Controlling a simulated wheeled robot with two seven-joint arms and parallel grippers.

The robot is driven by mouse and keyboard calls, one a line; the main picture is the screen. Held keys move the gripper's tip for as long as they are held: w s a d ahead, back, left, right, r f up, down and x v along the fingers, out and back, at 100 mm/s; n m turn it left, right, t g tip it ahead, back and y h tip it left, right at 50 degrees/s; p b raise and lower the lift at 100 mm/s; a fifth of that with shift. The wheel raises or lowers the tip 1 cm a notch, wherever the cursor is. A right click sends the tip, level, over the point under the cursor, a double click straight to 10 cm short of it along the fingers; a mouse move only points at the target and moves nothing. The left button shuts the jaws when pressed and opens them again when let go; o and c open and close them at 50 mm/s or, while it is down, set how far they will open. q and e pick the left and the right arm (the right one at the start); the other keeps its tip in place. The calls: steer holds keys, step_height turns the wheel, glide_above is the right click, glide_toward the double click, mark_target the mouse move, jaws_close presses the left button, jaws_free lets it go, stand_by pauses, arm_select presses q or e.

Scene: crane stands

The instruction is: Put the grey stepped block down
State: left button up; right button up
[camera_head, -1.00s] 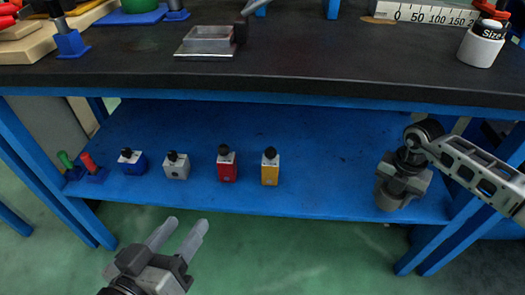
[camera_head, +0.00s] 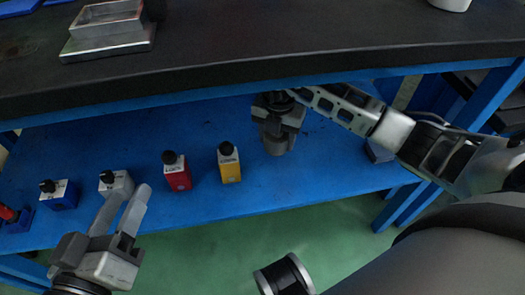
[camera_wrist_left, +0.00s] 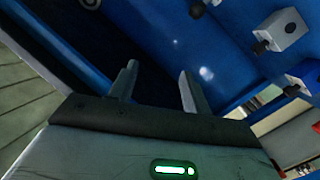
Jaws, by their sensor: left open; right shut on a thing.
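My right gripper (camera_head: 278,115) is shut on a grey block (camera_head: 275,145), taken to be the grey stepped block. It is over the blue lower shelf (camera_head: 320,165), to the right of the yellow block. The gripper hides the block's upper part. I cannot tell whether its bottom touches the shelf. My left gripper (camera_head: 128,195) is open and empty at the shelf's front edge, before the light grey block. Its spread fingers also show in the left wrist view (camera_wrist_left: 158,88).
On the shelf, left of the held block, stand a yellow block (camera_head: 229,165), a red block (camera_head: 178,174), a light grey block (camera_head: 117,182) and a blue block (camera_head: 62,197), all black-knobbed. The black tabletop (camera_head: 240,50) overhangs the shelf. A metal tray (camera_head: 108,40) sits on top.

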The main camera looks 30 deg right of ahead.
mark_target(264, 157)
steer(key=a, duration=0.1)
steer(key=w+a, duration=0.1)
steer(key=a, duration=0.1)
steer(key=shift+f+b, duration=0.1)
steer(key=shift+b, duration=0.2)
step_height(264, 157, down, 3)
steer(key=shift+a+f+b, duration=0.1)
steer(key=shift+b, duration=0.85)
arm_select(q)
steer(key=r+t, duration=0.1)
steer(key=w+r+m+t, duration=0.1)
steer(key=w+r+m+t+h, duration=0.1)
steer(key=r, duration=0.1)
steer(key=shift+w+a, duration=0.1)
steer(key=shift+a, duration=0.2)
arm_select(e)
steer(key=shift+f, duration=0.15)
arm_select(q)
steer(key=shift+r, duration=0.15)
arm_select(e)
steer(key=o, duration=1)
